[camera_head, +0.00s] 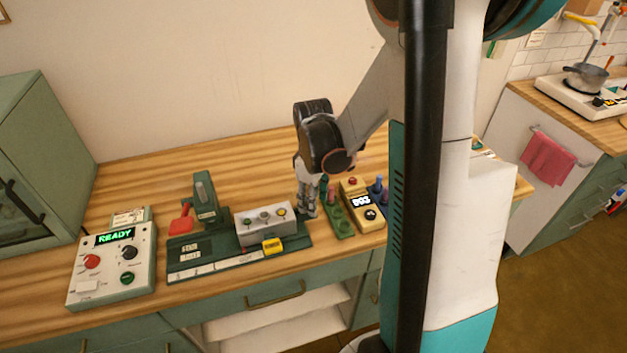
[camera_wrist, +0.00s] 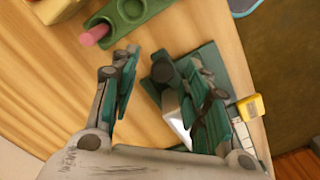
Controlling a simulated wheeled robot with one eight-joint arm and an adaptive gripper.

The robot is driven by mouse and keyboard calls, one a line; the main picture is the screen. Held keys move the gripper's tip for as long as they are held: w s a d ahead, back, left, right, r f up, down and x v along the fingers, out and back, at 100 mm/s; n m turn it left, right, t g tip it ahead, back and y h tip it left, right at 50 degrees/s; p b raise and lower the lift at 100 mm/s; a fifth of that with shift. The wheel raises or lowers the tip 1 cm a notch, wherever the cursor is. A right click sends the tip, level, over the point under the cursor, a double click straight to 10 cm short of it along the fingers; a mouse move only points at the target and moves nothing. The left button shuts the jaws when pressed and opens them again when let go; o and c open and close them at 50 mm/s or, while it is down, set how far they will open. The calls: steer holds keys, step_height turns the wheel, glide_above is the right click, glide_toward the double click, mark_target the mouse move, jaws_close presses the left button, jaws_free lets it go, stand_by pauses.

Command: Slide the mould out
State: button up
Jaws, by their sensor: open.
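A green press-like fixture (camera_head: 207,266) stands at the table's front, with an upright column (camera_head: 206,200) and a red handle (camera_head: 181,223). A pale grey block (camera_head: 266,228) with small knobs on top sits at its right end. I cannot tell for sure which part is the mould. My gripper (camera_head: 308,198) points down just behind and right of the block. Contact cannot be told.
A control box (camera_head: 112,273) reading READY stands at left. A yellow tag (camera_head: 272,246) sits at the base's front edge. Right of my gripper are a green holder (camera_head: 341,226) with a pink peg and a yellow meter (camera_head: 362,211). The table behind the fixture is clear.

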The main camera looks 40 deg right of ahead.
step_height(320, 180, up, 11)
steer(key=shift+f, duration=0.15)
steer(key=shift+a, duration=0.1)
stand_by(0.6)
